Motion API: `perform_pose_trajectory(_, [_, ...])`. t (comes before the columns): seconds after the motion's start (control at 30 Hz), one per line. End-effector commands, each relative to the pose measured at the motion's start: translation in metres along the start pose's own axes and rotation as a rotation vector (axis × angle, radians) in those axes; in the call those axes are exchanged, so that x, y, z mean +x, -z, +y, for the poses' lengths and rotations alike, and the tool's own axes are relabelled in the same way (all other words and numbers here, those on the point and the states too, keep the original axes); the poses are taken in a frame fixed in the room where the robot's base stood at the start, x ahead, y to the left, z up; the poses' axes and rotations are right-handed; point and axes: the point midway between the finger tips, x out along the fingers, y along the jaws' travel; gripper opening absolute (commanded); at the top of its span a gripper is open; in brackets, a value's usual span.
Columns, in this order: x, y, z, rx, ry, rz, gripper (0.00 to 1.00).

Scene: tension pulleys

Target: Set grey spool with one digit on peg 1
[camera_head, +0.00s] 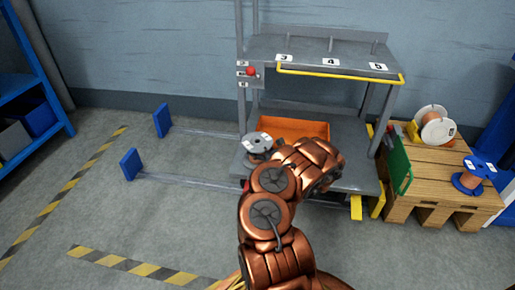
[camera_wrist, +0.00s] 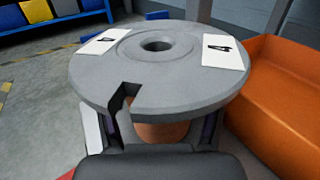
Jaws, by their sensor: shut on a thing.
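The grey spool (camera_head: 258,142) is in my gripper, which the arm partly hides in the head view. In the wrist view the spool (camera_wrist: 150,75) fills the middle, its top flange level, with a round centre hole, a notch at the near edge and two white labels; the right one reads like 4. My gripper (camera_wrist: 160,128) is shut on the orange-brown core below the flange. The grey stand has a post (camera_head: 241,110) with small white labels beside a red ball; they are too small to read surely. The spool is in front of the post, apart from the pegs.
An orange bin (camera_head: 295,128) sits on the lower shelf, close to the spool's right in the wrist view. The upper shelf has labels 3, 4, 5 and a yellow bar (camera_head: 340,73). A pallet crate (camera_head: 440,175) with spools stands right. Floor at left is mostly clear.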

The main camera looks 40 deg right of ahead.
Motion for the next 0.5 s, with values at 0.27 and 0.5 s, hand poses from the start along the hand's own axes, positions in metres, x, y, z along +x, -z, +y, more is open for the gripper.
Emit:
perform_pose_trajectory(0.27, [-0.0004, 0.0018, -0.0001, 0.0, 0.001, 0.003, 0.06])
perform_pose_trajectory(0.5, [-0.0007, 0.0029, 0.0, 0.001, 0.001, 0.005, 0.71])
